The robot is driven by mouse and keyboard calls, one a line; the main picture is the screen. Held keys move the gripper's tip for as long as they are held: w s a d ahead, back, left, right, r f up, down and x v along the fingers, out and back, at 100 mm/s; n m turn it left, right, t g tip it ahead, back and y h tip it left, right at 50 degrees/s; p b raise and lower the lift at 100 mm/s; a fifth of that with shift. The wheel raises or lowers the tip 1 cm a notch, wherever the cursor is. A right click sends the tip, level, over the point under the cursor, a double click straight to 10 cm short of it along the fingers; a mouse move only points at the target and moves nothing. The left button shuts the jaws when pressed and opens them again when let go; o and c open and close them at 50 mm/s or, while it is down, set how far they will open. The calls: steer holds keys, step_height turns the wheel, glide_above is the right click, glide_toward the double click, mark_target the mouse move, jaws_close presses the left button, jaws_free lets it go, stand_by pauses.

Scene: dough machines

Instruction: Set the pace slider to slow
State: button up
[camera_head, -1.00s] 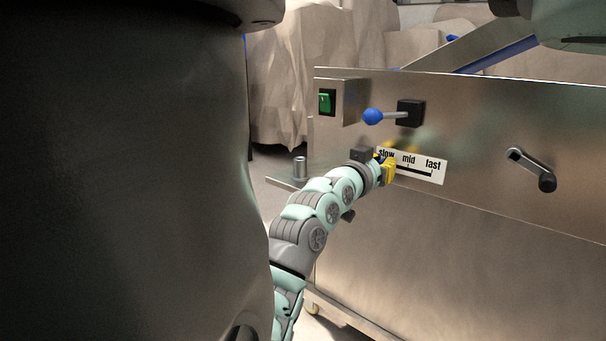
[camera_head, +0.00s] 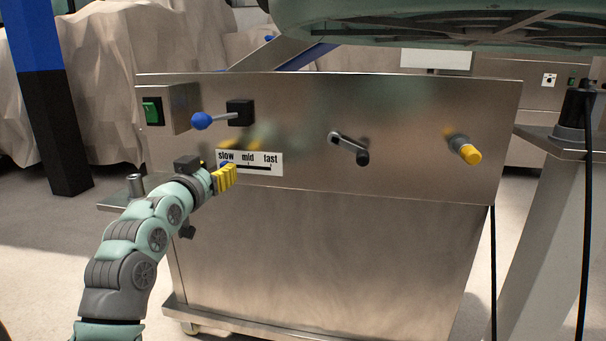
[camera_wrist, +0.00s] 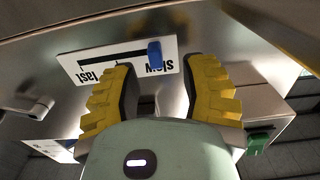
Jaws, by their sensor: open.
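The pace slider's white label (camera_head: 263,163) on the steel panel reads slow, mid, fast from left to right, with a black slot below the words. The blue slider knob (camera_wrist: 155,53) is at the slow end of the slot in the wrist view. In the head view it is mostly hidden by the fingers. My gripper (camera_wrist: 162,72) has its two yellow fingers apart, one on each side of the knob's position, just short of the panel. No contact with the knob shows. In the head view my gripper (camera_head: 223,178) is at the label's left end.
Above the label a blue-tipped lever (camera_head: 203,121) sticks out from a black block. A green switch (camera_head: 152,111) is at the upper left. To the right are a black crank handle (camera_head: 351,149) and a yellow-ended knob (camera_head: 466,150). The panel below the label is bare.

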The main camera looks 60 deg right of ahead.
steer(key=v, duration=0.9)
steer(key=shift+a, duration=0.2)
steer(key=shift+s, duration=0.1)
